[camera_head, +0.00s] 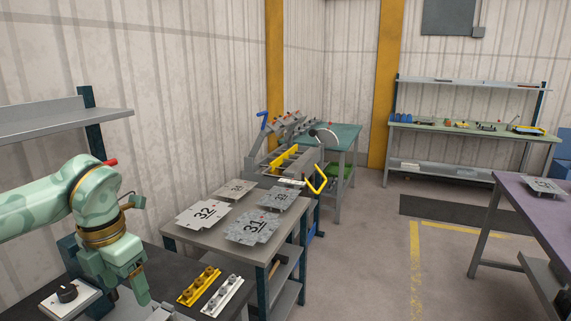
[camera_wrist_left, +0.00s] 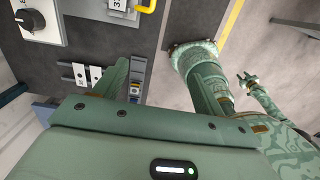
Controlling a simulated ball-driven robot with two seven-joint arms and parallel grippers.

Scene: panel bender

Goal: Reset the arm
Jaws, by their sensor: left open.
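My left arm comes in from the left in the head view, bent down at the wrist. My left gripper (camera_head: 127,292) is open with its fingers pointing down over the dark worktable (camera_head: 160,272). Nothing shows between the fingers. In the left wrist view, the fingers of the left gripper (camera_wrist_left: 126,78) stand apart above the dark table, close to small white and grey parts. At the right of that view is what looks like the end of my right arm (camera_wrist_left: 248,84), too small to tell its jaws.
A control box with a black knob (camera_head: 67,293) sits left of the gripper. Yellow (camera_head: 198,286) and white (camera_head: 222,296) blocks lie to its right. Numbered metal plates (camera_head: 252,226) lie on a grey table (camera_head: 262,258) before the panel bender (camera_head: 290,160). A purple table (camera_head: 515,220) stands right.

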